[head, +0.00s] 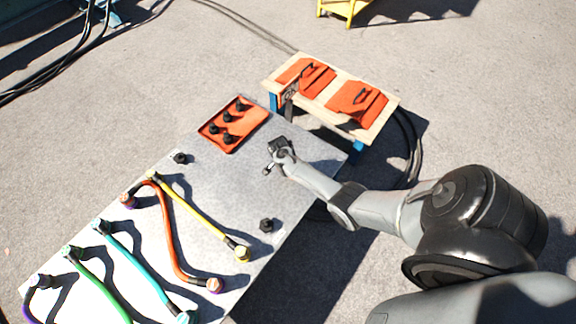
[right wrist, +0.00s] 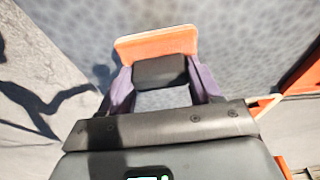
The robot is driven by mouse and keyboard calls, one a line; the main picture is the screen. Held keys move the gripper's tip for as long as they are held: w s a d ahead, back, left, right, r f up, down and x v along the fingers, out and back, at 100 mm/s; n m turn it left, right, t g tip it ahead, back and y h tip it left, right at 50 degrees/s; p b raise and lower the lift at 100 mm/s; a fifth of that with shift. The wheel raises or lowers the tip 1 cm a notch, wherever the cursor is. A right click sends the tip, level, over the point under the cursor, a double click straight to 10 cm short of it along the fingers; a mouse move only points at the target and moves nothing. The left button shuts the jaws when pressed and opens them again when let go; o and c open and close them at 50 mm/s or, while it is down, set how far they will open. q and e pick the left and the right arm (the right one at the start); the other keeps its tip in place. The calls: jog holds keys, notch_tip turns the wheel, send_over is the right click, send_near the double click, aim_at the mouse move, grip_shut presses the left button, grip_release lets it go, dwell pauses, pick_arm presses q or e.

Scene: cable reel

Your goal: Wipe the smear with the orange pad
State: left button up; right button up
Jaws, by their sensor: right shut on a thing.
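My right gripper (head: 272,158) is over the far right part of the grey metal tabletop (head: 215,180). In the right wrist view its two fingers (right wrist: 160,84) are shut on the orange pad (right wrist: 157,43), with a dark block between them at the pad's near side. The pad's orange edge faces the mottled grey surface; I cannot tell whether it touches it. In the head view the pad is hidden by the gripper or too small to make out. I cannot make out a smear in either view. My left gripper is not in view.
An orange tray (head: 207,130) with several black knobs lies left of the gripper. A wooden bench (head: 327,92) with orange pieces stands behind. Black knobs (head: 266,225) (head: 180,158) and several coloured cables (head: 172,230) occupy the tabletop's near and left parts.

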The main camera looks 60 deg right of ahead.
jog(key=p+v, duration=0.2)
jog(key=shift+r, duration=0.4)
jog(key=shift+d+r+p, duration=0.15)
jog(key=shift+r+p, duration=0.6)
jog(key=shift+p, duration=0.1)
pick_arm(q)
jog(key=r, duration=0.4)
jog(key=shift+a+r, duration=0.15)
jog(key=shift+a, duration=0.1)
pick_arm(e)
jog(key=shift+w, duration=0.1)
